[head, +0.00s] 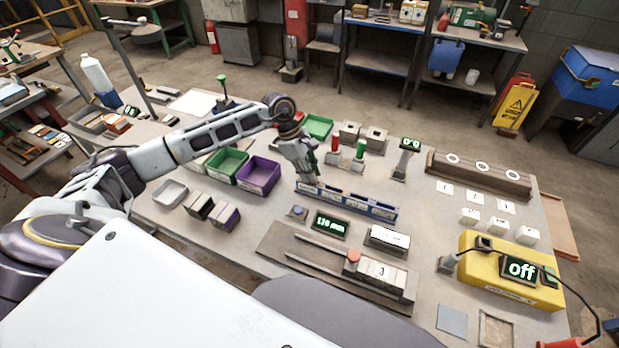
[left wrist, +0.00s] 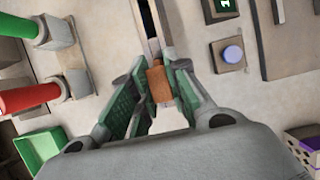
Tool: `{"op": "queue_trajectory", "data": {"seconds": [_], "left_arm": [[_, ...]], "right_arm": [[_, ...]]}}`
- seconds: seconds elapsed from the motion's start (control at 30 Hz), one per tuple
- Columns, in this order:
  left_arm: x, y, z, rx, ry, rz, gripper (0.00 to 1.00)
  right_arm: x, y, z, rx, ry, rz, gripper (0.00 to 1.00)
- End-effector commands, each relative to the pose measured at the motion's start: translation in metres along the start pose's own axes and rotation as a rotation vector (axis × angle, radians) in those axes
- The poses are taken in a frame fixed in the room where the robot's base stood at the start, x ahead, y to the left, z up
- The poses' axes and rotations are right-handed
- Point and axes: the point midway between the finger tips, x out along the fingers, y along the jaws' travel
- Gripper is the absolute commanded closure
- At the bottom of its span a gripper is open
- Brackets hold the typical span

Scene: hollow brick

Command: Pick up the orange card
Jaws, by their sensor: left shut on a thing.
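My left gripper (head: 308,178) points down at the left end of the blue-grey slotted rack (head: 384,213). In the left wrist view its green-padded fingers (left wrist: 154,92) are closed on the orange card (left wrist: 158,86), seen edge-on as a small orange-brown block. The rack also shows in the left wrist view (left wrist: 166,38), running up from the card. I cannot tell whether the card is still in its slot or above it. In the head view the card is hidden by the gripper. My right gripper is not in view.
Left of the rack stand a purple bin (head: 259,177) and a green bin (head: 225,166). Red and green posts (head: 360,150) stand behind the gripper. In front are a green-lit display (head: 330,224) and a blue button (head: 298,211). A yellow box (head: 508,277) sits at the right.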

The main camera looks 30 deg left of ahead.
Motion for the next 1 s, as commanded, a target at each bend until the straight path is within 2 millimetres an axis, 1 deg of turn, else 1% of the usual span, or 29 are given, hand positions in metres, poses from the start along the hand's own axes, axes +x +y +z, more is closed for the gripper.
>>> {"op": "queue_trajectory", "data": {"seconds": [0.17,0.37,0.47,0.8,1.0], "left_arm": [[-0.002,0.000,0.001,0.000,0.000,0.001,1.00],[-0.013,0.001,0.005,0.000,0.000,0.002,1.00],[-0.024,0.001,0.010,0.002,0.000,0.002,1.00],[-0.070,0.001,0.029,0.002,-0.001,0.003,1.00],[-0.087,0.001,0.036,0.001,0.000,0.002,1.00]], "right_arm": [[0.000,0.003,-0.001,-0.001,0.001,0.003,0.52],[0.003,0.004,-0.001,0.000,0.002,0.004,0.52],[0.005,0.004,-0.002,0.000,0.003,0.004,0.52],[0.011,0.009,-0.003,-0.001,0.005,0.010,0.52],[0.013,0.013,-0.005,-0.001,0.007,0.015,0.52]]}}
